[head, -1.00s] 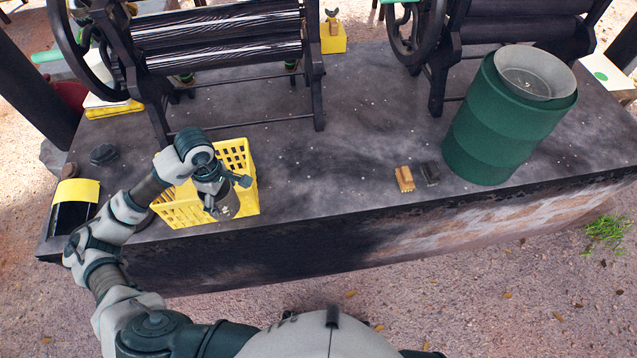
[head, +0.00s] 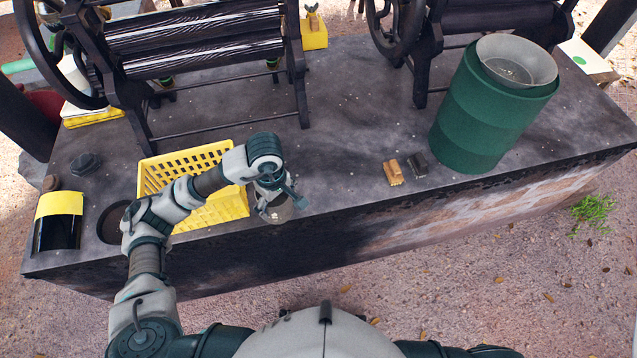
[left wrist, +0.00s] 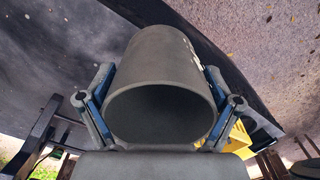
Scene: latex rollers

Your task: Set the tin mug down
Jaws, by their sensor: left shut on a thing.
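The tin mug is a plain grey metal cylinder, seen from its open end in the left wrist view (left wrist: 160,65). My left gripper (head: 272,203) is shut on it, with one finger on each side of its wall (left wrist: 158,110). In the head view the mug (head: 281,213) shows only as a small grey part below the gripper, right of the yellow crate and by the bench's front edge. The gripper hides most of it there. I cannot tell whether it touches the bench top (head: 340,165). My right gripper is not in view.
The yellow crate (head: 160,178) stands just left of my gripper. Roller machines (head: 200,45) stand behind. Bench top between crate and brushes is clear.

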